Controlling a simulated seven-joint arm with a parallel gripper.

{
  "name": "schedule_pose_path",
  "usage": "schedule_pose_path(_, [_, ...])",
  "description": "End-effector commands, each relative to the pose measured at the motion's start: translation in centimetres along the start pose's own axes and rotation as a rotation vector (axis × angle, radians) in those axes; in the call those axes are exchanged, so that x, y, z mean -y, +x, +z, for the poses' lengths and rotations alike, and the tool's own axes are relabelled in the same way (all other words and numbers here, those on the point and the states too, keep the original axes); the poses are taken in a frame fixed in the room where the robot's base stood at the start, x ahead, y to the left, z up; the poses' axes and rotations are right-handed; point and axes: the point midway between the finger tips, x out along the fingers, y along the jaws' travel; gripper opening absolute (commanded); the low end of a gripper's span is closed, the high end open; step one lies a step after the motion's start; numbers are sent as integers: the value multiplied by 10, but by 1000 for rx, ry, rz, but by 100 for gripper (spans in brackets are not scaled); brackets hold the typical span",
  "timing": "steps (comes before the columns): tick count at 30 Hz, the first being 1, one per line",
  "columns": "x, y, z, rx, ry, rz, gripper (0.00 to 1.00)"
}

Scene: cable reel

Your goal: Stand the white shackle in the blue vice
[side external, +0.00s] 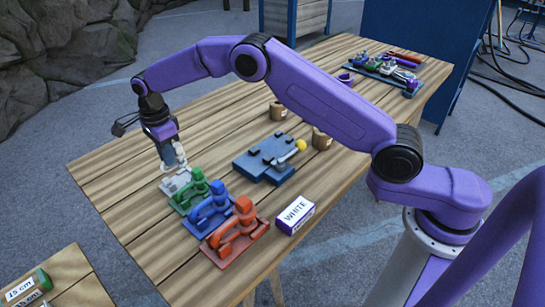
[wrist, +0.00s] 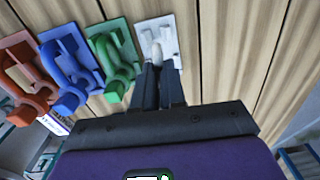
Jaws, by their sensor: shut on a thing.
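My gripper (side external: 176,158) points down over the white base plate (side external: 170,187) at the left end of a row of shackle stands. Its fingers, also in the wrist view (wrist: 158,72), are shut on the white shackle (wrist: 156,52). The shackle (side external: 180,164) is mostly hidden by the fingers in the side view. It is at its white plate (wrist: 170,22); I cannot tell whether it touches it. The blue vice (side external: 250,168) lies flat in the middle of the table, with a grey handle ending in a yellow knob (side external: 300,145). No shackle shows in the vice.
Green (side external: 198,188), blue (side external: 212,208) and red (side external: 238,228) shackles stand on matching plates beside the white one. A box marked WHITE (side external: 295,214) and wooden blocks (side external: 321,139) flank the vice. A tool tray (side external: 385,70) is at the far end.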

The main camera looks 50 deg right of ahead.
Motion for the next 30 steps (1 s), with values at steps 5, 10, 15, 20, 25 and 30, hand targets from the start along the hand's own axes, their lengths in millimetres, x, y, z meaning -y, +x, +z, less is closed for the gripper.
schedule_pose_path(5, [0, 0, 0, 0, 0, -1, 0])
schedule_pose_path(10, [0, 0, 0, 0, 0, -1, 0])
schedule_pose_path(15, [0, -1, -1, 0, 0, -1, 0])
schedule_pose_path(20, [0, -6, -20, 0, 1, -2, 0])
schedule_pose_path(25, [-6, -17, -66, 0, -2, -1, 0])
schedule_pose_path(30, [-23, -28, -118, 0, -11, -2, 0])
